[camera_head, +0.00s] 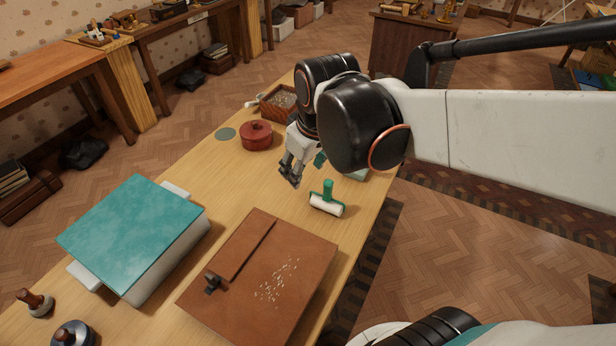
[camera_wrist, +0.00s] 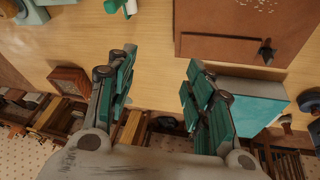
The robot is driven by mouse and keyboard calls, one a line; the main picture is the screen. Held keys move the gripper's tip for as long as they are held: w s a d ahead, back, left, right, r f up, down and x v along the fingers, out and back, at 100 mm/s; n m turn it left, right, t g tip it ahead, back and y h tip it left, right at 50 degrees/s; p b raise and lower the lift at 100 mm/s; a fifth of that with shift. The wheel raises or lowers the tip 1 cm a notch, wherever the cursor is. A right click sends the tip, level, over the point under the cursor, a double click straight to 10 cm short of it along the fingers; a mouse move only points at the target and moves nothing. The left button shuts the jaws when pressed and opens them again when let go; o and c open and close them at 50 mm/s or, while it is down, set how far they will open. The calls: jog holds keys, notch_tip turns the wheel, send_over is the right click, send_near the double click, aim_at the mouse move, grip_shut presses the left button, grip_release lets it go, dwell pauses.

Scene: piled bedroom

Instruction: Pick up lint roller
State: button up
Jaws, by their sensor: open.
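The lint roller (camera_head: 326,205) has a white roll and a green handle. It lies on the wooden table near its right edge in the head view, just beyond the brown leather case. In the wrist view its green and white end (camera_wrist: 120,6) shows at the top edge, partly cut off. My gripper (camera_head: 289,175) is up and left of the roller in the head view, apart from it. In the wrist view my gripper (camera_wrist: 160,64) has its two teal-padded fingers spread wide, with nothing between them.
The brown leather case (camera_head: 305,250) and a teal-topped box (camera_head: 130,225) fill the near table. A round red tin (camera_head: 256,135) and a wooden tray (camera_head: 280,100) stand at the far end. A wooden stamp (camera_head: 36,301) stands at lower left. Bare tabletop surrounds the roller.

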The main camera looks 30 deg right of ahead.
jog(key=w+d+f+n+g, duration=0.2)
jog(key=w+d+f, duration=0.2)
jog(key=w+d, duration=0.2)
jog(key=n+g+p, duration=0.1)
jog(key=g, duration=0.1)
send_over(328, 193)
jog(key=w, duration=0.2)
jog(key=f, duration=0.7)
jog(key=shift+s+d+f, duration=0.15)
jog(key=shift+s+d, duration=0.05)
jog(key=shift+d, duration=0.05)
notch_tip(328, 193, down, 14)
jog(key=b, duration=0.4)
jog(key=shift+s+d, duration=0.1)
jog(key=shift+s, duration=0.05)
jog(key=shift+c, duration=0.6)
grip_shut()
